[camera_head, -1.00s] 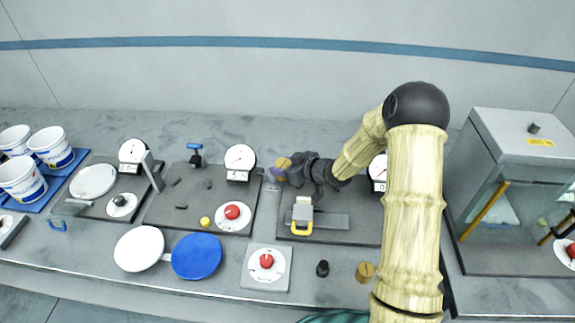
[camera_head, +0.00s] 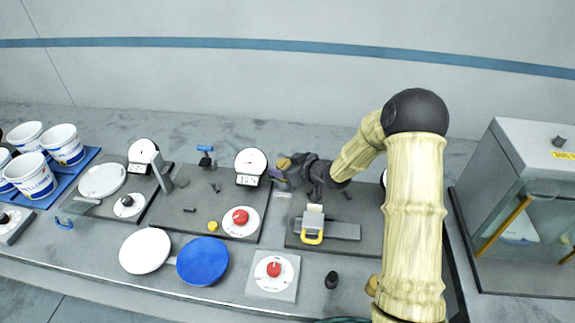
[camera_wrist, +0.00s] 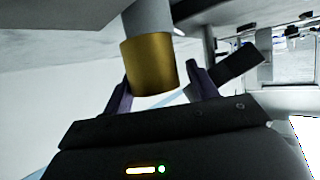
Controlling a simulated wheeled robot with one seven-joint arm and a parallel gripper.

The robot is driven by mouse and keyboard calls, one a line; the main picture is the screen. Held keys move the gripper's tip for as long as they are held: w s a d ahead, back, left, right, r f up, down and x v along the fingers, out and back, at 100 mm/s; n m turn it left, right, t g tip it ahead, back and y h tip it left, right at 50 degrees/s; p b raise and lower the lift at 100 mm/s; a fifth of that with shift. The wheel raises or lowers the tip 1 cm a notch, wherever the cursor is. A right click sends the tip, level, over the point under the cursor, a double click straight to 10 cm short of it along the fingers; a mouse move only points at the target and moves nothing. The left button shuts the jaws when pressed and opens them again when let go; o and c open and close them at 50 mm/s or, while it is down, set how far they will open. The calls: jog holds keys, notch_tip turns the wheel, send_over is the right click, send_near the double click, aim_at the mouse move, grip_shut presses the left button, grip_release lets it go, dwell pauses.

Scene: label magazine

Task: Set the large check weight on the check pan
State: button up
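A brass cylindrical weight (camera_wrist: 149,66) with a grey part above it is between the fingers of my gripper (camera_wrist: 160,90) in the wrist view. My gripper is shut on it; the contact at the right finger is hard to see. In the head view, the weight (camera_head: 284,163) shows at the tip of my gripper (camera_head: 290,172), raised near the middle dial. A white round pan (camera_head: 145,251) and a blue round pan (camera_head: 203,261) are joined side by side at the front of the bench. Another white round plate (camera_head: 101,181) lies on the left station. I cannot tell which is the check pan.
A black small weight (camera_head: 331,280) stands at the front, and another brass piece (camera_head: 371,286) is mostly hidden behind my arm.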

jog(key=shift+s+a, duration=0.1)
jog(key=shift+a, duration=0.15)
jog(key=shift+d+r, duration=0.1)
jog(key=shift+d, duration=0.2)
jog(key=shift+s+d+r, duration=0.15)
jog(key=shift+s+d, duration=0.1)
jog(key=shift+d, duration=0.05)
jog(key=v, duration=1.1)
jog(key=shift+b, duration=0.3)
